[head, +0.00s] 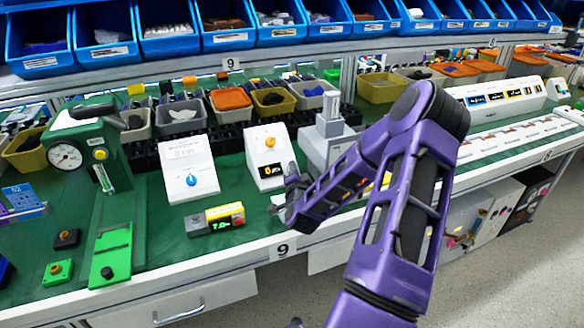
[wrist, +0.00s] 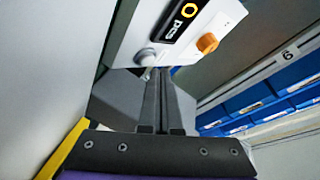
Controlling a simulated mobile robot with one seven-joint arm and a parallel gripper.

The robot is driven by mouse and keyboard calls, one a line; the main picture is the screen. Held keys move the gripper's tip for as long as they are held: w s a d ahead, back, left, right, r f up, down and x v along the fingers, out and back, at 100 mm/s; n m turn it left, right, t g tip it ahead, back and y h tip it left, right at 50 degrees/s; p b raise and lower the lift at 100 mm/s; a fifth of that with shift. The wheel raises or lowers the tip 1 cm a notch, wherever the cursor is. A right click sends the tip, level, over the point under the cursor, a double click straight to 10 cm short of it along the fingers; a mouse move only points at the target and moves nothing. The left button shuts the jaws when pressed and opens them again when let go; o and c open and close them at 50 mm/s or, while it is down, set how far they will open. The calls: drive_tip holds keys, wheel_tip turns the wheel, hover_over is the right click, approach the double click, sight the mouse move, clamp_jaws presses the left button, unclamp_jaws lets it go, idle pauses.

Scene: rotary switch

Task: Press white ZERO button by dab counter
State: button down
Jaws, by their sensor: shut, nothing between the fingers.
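The dab counter is a white box (head: 262,148) with an orange knob and a dark display, standing on the green bench. In the wrist view the counter's white face (wrist: 200,22) shows the "pcs" display and the orange knob (wrist: 207,43). A small pale round button (wrist: 145,57) sits at the face's lower left edge, just beside the fingertips; its label cannot be read. My gripper (head: 283,196) is shut and empty, just in front of the counter's lower right. In the wrist view its fingertips (wrist: 161,73) are close to the button; contact cannot be told.
A white box with a blue knob (head: 190,168) stands left of the counter, and a grey device (head: 325,137) stands right. Blue bins (head: 168,30) line the shelf above.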

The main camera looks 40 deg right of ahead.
drive_tip(key=shift+s+r, duration=0.1)
drive_tip(key=shift+s+a+r+p, duration=0.2)
drive_tip(key=shift+s+r+p, duration=0.55)
drive_tip(key=shift+r, duration=0.2)
drive_tip(key=shift+s+a+r+p, duration=0.2)
drive_tip(key=shift+s+r+p, duration=0.4)
drive_tip(key=shift+s+r, duration=0.3)
drive_tip(key=shift+w, duration=0.15)
